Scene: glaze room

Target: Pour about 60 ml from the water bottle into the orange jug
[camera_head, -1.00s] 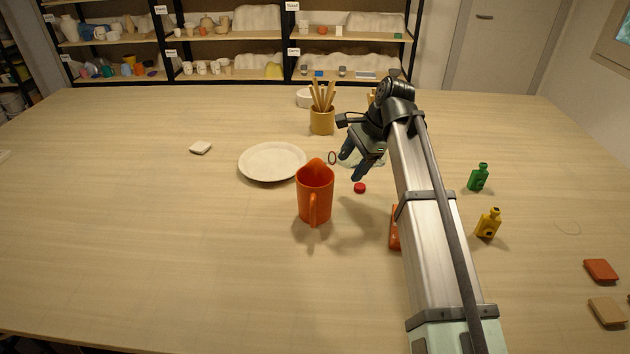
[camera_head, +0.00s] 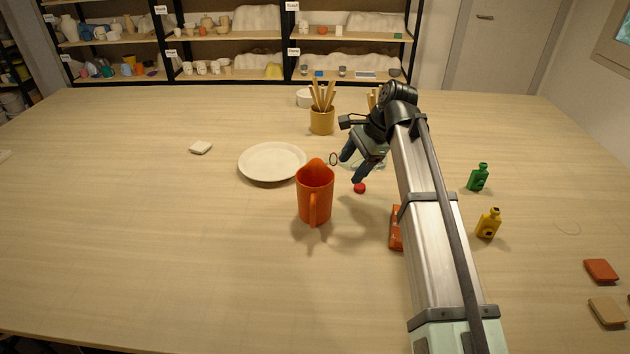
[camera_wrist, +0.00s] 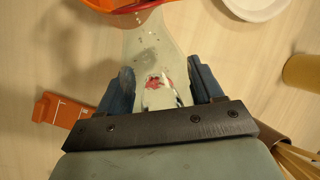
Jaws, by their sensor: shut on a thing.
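The orange jug (camera_head: 314,200) stands upright on the table, its handle toward the camera. Part of its rim shows at the top of the wrist view (camera_wrist: 98,4). My gripper (camera_head: 355,168) is right of and behind the jug. In the wrist view its blue fingers (camera_wrist: 160,88) are shut on the clear water bottle (camera_wrist: 150,48). The bottle extends up that picture and overlaps the jug's rim there; I cannot tell whether they touch. In the head view the bottle is mostly hidden by my gripper. Its water level and any flow cannot be made out.
A red cap (camera_head: 360,188) lies below my gripper. A white plate (camera_head: 270,162) is behind-left of the jug, and a tool pot (camera_head: 321,122) stands further back. An orange block (camera_head: 396,240) is partly behind my arm. Green (camera_head: 478,179) and yellow (camera_head: 488,224) bottles stand right. The left front is clear.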

